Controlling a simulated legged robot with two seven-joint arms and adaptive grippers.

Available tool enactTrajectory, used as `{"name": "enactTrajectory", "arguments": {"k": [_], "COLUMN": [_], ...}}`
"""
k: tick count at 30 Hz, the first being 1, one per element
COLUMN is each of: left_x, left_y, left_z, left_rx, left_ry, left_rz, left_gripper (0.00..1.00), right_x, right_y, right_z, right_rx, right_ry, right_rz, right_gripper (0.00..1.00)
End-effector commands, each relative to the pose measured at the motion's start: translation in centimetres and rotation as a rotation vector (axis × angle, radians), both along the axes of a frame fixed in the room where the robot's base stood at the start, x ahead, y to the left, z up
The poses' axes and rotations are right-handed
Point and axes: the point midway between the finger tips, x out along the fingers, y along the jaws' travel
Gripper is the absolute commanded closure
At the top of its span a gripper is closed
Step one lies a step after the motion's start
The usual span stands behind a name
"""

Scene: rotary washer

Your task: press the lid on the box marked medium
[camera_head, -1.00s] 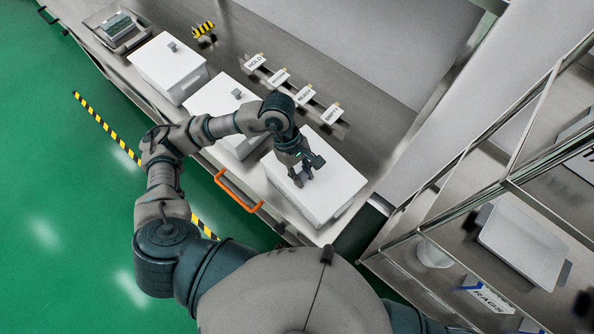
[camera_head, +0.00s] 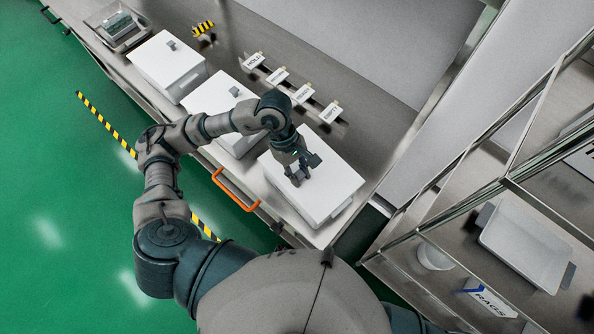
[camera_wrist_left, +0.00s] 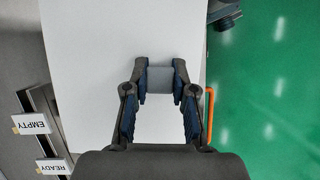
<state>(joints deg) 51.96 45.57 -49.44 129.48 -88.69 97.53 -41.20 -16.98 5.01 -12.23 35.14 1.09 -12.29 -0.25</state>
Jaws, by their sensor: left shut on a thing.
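Three white boxes with white lids stand in a row on the steel counter in the head view. No size marking is readable on them, so I cannot tell which is medium. My left gripper (camera_head: 298,178) is over the nearest box (camera_head: 325,212), at the right end of the row. In the left wrist view its fingers (camera_wrist_left: 161,80) are shut on the grey knob (camera_wrist_left: 160,77) of that box's white lid (camera_wrist_left: 100,45). The lid lies on the box; whether it is fully seated I cannot tell. My right gripper is not in view.
The middle box (camera_head: 218,98) and far box (camera_head: 167,65) have grey lid knobs. A clear tray (camera_head: 118,28) stands at the far end. Small signs (camera_head: 303,93) line the counter behind. An orange handle (camera_head: 235,190) is on the front edge. A shelf rack fills the right.

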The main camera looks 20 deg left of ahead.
Motion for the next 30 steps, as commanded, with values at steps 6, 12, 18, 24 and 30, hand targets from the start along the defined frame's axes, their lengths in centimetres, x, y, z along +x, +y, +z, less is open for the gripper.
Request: {"name": "enactTrajectory", "arguments": {"k": [6, 12, 18, 24, 30], "left_x": [0.0, 0.0, 0.0, 0.4, 1.2], "left_y": [0.4, 0.5, 0.3, 0.7, 2.8], "left_z": [0.1, 0.1, 0.1, 1.6, 5.5], "left_rx": [-0.005, -0.007, -0.005, -0.002, -0.009], "left_ry": [-0.002, -0.002, -0.002, -0.005, -0.006], "left_rz": [0.001, 0.001, 0.001, 0.002, 0.004], "left_gripper": [1.00, 0.46, 0.46, 0.46, 0.46], "right_x": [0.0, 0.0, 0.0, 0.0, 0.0], "right_y": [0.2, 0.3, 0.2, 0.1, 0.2], "right_z": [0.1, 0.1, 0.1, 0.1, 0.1], "right_rx": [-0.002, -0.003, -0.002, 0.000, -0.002], "right_ry": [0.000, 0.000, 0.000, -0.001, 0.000], "right_rz": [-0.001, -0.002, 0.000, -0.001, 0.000], "right_gripper": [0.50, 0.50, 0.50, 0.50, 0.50]}}
